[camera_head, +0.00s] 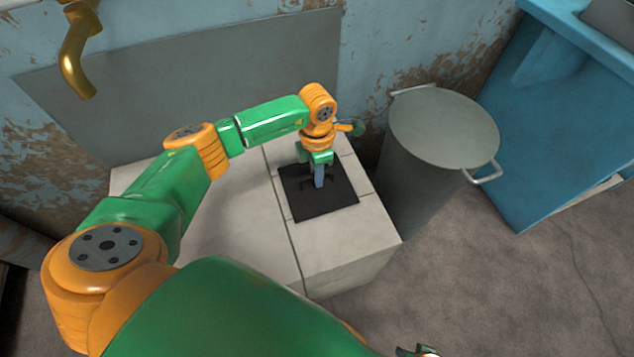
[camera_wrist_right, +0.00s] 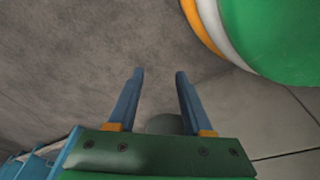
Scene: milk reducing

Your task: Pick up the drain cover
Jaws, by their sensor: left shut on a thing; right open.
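A dark square drain cover (camera_head: 325,203) lies on the pale tiled block in the middle of the head view. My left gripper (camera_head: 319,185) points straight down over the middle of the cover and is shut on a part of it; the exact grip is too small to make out. The cover looks flat on the block, and I cannot tell whether it is raised at all. My right gripper (camera_wrist_right: 153,80) is open and empty in the right wrist view, with both fingers apart above the floor. Only a small tip of the right arm shows at the bottom edge of the head view.
The tiled block (camera_head: 345,255) stands against a worn blue wall. A large grey metal pot with a lid (camera_head: 443,127) and side handles stands close to its right. A blue cabinet (camera_head: 560,120) is at the far right. A brass spout (camera_head: 75,55) hangs at upper left. Floor at lower right is clear.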

